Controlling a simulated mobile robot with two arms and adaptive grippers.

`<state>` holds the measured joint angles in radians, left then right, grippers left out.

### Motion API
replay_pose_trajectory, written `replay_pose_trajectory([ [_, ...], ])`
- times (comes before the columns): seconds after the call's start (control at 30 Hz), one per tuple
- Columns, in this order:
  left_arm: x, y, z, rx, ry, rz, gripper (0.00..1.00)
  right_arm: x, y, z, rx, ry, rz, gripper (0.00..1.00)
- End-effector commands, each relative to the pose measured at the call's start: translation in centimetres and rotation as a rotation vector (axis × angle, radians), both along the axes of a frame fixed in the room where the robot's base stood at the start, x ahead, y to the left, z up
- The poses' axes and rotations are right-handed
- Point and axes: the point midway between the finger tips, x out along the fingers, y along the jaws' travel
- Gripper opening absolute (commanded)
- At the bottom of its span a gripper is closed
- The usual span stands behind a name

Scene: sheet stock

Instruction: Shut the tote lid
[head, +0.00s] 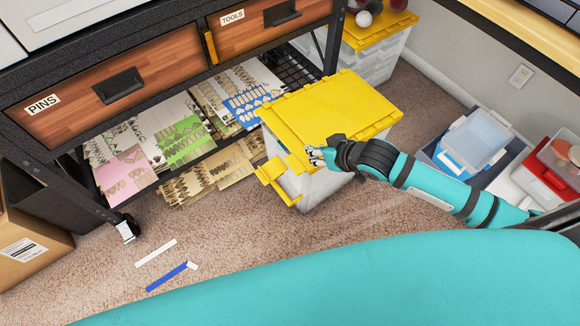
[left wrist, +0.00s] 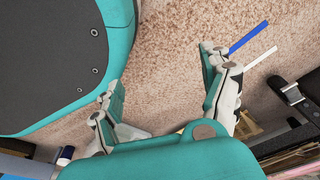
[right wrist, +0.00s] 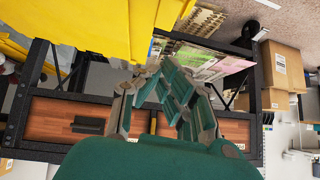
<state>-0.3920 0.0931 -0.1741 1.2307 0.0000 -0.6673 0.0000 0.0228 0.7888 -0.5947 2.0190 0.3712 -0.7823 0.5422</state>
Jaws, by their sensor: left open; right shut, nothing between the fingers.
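The tote (head: 318,187) is a pale, see-through box standing on the carpet beside the shelf unit. Its yellow lid (head: 325,100) lies over the top and looks flat or nearly so; I cannot tell whether its edge is fully seated. A yellow latch (head: 270,172) sticks out at the near left end. My right gripper (head: 318,156) is shut and empty at the lid's near edge; contact is unclear. In the right wrist view it (right wrist: 158,72) shows beside the yellow lid (right wrist: 90,25). My left gripper (left wrist: 162,75) is open and empty above the carpet, outside the head view.
The shelf unit with wooden drawers (head: 105,85) stands left of the tote. Another yellow-lidded tote (head: 375,60) is behind. Bins (head: 470,145) stand at the right. A cardboard box (head: 30,235) is at far left.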

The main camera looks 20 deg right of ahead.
Motion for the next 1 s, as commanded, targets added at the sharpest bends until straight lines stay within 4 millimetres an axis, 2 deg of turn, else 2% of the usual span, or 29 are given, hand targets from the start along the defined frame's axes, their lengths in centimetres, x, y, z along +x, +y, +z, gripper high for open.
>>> replay_pose_trajectory([
  [0.17, 2.0, -0.3, 1.6, -0.002, -0.019, 0.003, 0.8, 2.1, 1.1, -2.4, 0.003, -0.002, -0.001, 0.0],
  [0.47, 5.2, -0.7, 6.3, -0.006, -0.05, 0.01, 0.8, 6.0, 3.0, -6.7, 0.001, -0.002, 0.0, 0.0],
  [0.6, 6.1, -0.8, 8.3, -0.007, -0.06, 0.012, 0.8, 5.7, 3.2, -8.8, 0.001, 0.002, 0.002, 0.0],
  [0.7, 6.4, -0.9, 9.4, -0.007, -0.065, 0.013, 0.8, 5.7, 3.3, -9.6, 0.001, 0.0, 0.002, 0.0],
  [1.0, 6.7, -0.9, 10.5, -0.007, -0.068, 0.014, 0.8, 5.7, 3.4, -10.4, 0.0, -0.001, 0.003, 0.0],
])
